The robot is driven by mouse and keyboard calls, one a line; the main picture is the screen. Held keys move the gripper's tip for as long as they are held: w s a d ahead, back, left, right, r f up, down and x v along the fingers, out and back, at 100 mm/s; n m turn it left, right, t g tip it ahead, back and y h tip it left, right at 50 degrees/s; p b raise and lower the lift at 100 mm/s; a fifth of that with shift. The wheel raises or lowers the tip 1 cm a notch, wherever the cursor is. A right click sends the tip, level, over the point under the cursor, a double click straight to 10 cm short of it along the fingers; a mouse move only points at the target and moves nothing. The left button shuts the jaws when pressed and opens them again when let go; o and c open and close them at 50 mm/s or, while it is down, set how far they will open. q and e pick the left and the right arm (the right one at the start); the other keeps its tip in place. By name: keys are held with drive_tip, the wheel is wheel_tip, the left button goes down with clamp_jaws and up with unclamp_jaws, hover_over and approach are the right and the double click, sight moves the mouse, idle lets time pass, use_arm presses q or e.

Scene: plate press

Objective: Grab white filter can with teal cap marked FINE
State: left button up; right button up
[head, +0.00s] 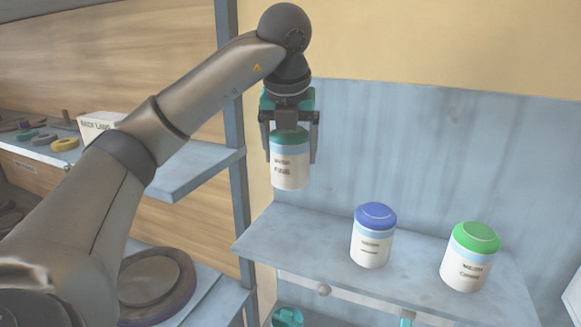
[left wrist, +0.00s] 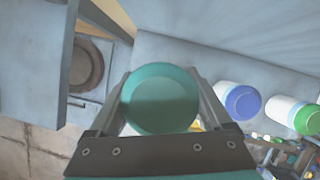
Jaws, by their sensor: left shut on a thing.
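The white filter can with a teal cap (head: 290,167) hangs upright in my left gripper (head: 290,135), above the left part of the blue-grey shelf. Its label shows dark print, too small to read surely. The gripper fingers are shut on both sides of the can near its cap. In the left wrist view the teal cap (left wrist: 160,99) sits between the two fingers (left wrist: 163,105) and hides the can's body below. My right gripper is not in view.
A blue-capped can (head: 373,236) and a green-capped can (head: 470,257) stand on the shelf (head: 310,243), right of the held can. The shelf's left part is bare. A side rack (head: 195,172) and post stand to the left, with a round dark disc (head: 155,281) lower down.

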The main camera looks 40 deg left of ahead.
use_arm(q)
wheel_tip(320, 180, up, 8)
drive_tip(key=p, duration=0.3)
drive_tip(key=shift+f, duration=0.1)
